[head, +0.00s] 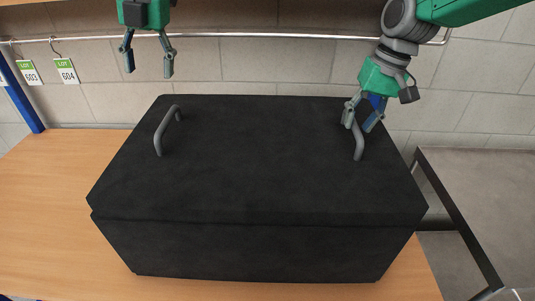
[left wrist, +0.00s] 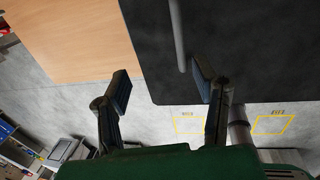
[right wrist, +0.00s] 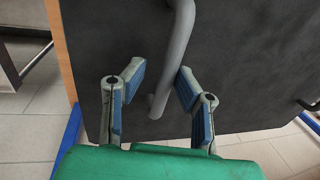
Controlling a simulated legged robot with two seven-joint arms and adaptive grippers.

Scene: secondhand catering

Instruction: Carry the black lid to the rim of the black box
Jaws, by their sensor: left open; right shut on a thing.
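The black lid (head: 265,150) lies over the black box (head: 255,252), and a thin seam shows along the front. It has a grey left handle (head: 167,130) and a grey right handle (head: 358,145). My right gripper (head: 360,118) is shut on the right handle, which runs between its fingers in the right wrist view (right wrist: 172,60). My left gripper (head: 148,68) is open and empty, raised behind and above the left handle, apart from it. In the left wrist view the lid (left wrist: 240,60) and left handle (left wrist: 178,35) lie beyond its fingers.
The box stands on a wooden table (head: 45,195), with bare wood at its left. A grey-topped table (head: 490,200) stands close at the right. A metal rail (head: 220,35) with lot tags (head: 66,70) runs along the tiled wall behind.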

